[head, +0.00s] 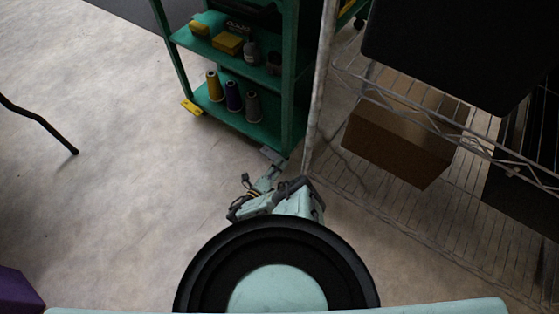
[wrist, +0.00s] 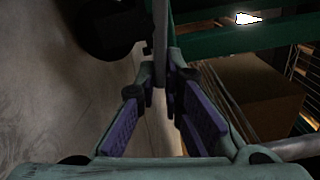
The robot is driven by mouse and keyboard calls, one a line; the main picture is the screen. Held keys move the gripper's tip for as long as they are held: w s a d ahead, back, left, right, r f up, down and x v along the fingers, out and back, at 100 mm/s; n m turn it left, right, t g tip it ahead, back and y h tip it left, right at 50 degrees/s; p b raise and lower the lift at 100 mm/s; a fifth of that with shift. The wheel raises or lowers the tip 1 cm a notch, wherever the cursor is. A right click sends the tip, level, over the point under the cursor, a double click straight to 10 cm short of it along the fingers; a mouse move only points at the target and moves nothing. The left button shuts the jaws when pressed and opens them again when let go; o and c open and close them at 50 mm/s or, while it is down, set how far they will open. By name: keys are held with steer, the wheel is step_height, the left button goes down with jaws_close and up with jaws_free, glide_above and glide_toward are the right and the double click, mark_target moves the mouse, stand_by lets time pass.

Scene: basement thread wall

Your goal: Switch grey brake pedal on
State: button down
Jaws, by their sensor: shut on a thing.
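The grey brake pedal (head: 272,155) sticks out at the bottom right corner of the green cart, low by the floor. My gripper (head: 262,185) reaches down to it from the front. In the wrist view my gripper (wrist: 161,92) has its purple-padded fingers closed in at the tips around a thin grey bar (wrist: 160,45), which looks like the pedal. The fingertips hide the bar's near end. A dark round wheel (wrist: 108,28) shows left of the bar. Whether the pedal is up or down cannot be told.
The green cart (head: 228,115) carries thread cones and yellow boxes. A yellow pedal (head: 191,107) is at its left foot. A wire rack (head: 375,215) with a cardboard box (head: 405,140) stands close on the right. The floor on the left (head: 110,200) is mostly clear.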

stand_by(0.3)
steer(key=c, duration=1.7)
jaws_free()
steer(key=v, duration=1.2)
